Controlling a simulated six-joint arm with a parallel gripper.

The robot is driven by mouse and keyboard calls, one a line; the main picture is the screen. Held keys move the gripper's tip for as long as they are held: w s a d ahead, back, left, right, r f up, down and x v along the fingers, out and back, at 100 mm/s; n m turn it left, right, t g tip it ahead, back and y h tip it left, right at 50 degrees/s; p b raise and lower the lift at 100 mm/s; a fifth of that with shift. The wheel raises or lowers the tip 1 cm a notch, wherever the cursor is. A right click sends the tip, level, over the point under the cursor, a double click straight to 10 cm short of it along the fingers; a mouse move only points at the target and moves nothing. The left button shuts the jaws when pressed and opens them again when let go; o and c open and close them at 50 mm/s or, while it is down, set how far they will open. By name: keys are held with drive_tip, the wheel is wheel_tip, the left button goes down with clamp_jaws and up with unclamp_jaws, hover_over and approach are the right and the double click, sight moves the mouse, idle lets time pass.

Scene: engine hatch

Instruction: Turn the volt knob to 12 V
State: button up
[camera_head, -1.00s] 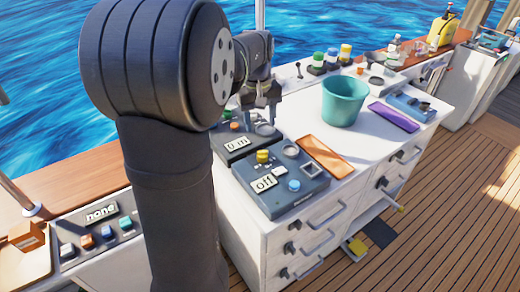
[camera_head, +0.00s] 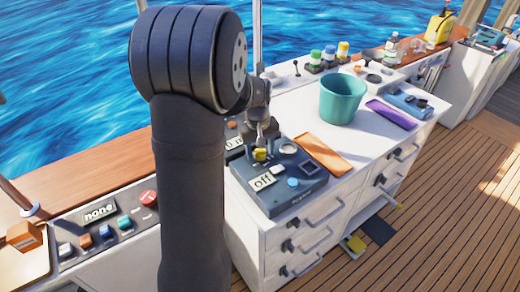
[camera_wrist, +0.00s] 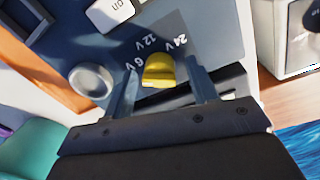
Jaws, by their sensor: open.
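The yellow volt knob (camera_wrist: 159,72) is on a grey-blue panel, with the marks 6 V, 12 V and 24 V printed around it. It also shows in the head view (camera_head: 260,154). My gripper (camera_wrist: 163,85) is open, with one finger on each side of the knob; I cannot tell whether they touch it. In the head view my gripper (camera_head: 262,140) points down over the knob. The panel box (camera_head: 285,200) carries a display that reads "off" (camera_head: 263,181). The way the knob points is hard to tell.
A round grey knob (camera_wrist: 91,80) and a white switch (camera_wrist: 110,12) are near the fingers. An orange tray (camera_head: 322,153), a teal bucket (camera_head: 342,99) and a purple tray (camera_head: 391,115) are on the white counter. A second panel box behind is partly hidden by my arm.

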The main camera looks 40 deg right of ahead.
drive_tip(key=c, duration=0.9)
drive_tip(key=shift+c, duration=0.2)
drive_tip(key=shift+m, duration=0.4)
drive_tip(key=m, duration=0.4)
drive_tip(key=shift+w+m, duration=0.1)
drive_tip(key=shift+m, duration=0.3)
drive_tip(key=m, duration=0.6)
drive_tip(key=o, duration=0.9)
drive_tip(key=shift+o, duration=0.2)
